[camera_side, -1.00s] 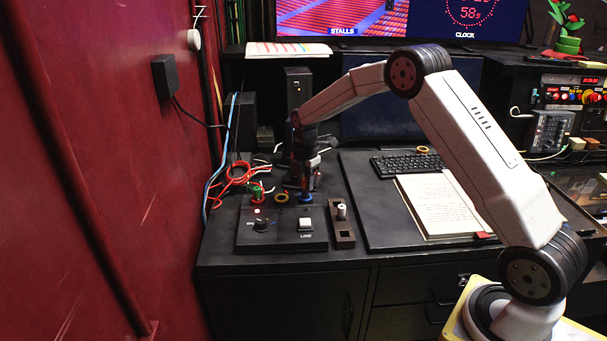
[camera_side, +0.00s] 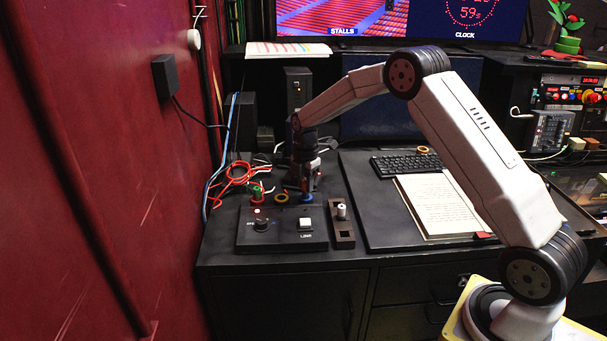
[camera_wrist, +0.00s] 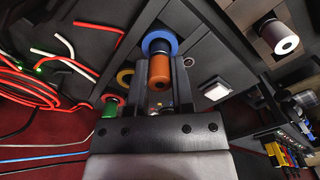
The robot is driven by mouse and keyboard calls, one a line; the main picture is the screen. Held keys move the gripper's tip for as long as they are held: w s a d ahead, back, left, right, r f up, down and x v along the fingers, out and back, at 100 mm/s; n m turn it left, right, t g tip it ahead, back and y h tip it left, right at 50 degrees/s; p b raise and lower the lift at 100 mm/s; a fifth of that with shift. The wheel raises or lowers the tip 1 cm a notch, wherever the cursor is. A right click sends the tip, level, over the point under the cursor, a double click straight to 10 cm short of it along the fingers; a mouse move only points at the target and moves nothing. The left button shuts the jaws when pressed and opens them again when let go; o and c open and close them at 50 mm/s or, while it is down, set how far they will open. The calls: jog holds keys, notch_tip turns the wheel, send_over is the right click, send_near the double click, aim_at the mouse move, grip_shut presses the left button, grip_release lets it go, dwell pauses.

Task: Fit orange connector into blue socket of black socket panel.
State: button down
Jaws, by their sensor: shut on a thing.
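The orange connector (camera_wrist: 160,70) is between the fingers of my gripper (camera_wrist: 160,100) in the wrist view, and the gripper is shut on it. Its far end overlaps the blue socket (camera_wrist: 173,41), a blue ring on the black socket panel (camera_wrist: 203,73). I cannot tell how deep the end sits in the ring. In the side view my gripper (camera_side: 304,186) is right above the blue socket (camera_side: 306,198), at the back right of the panel (camera_side: 283,237).
A yellow socket ring (camera_side: 281,198) is left of the blue one. A green connector (camera_side: 257,191) stands in a red socket beside it. A white connector (camera_side: 341,211) stands in a narrow holder (camera_side: 343,238) to the right. Red and white cables (camera_side: 234,178) lie behind left.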

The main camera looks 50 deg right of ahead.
jog(key=shift+f, duration=0.5)
dwell(0.3)
jog(key=shift+c, duration=1.2)
grip_release()
jog(key=shift+r, duration=0.15)
jog(key=shift+r, duration=3.35)
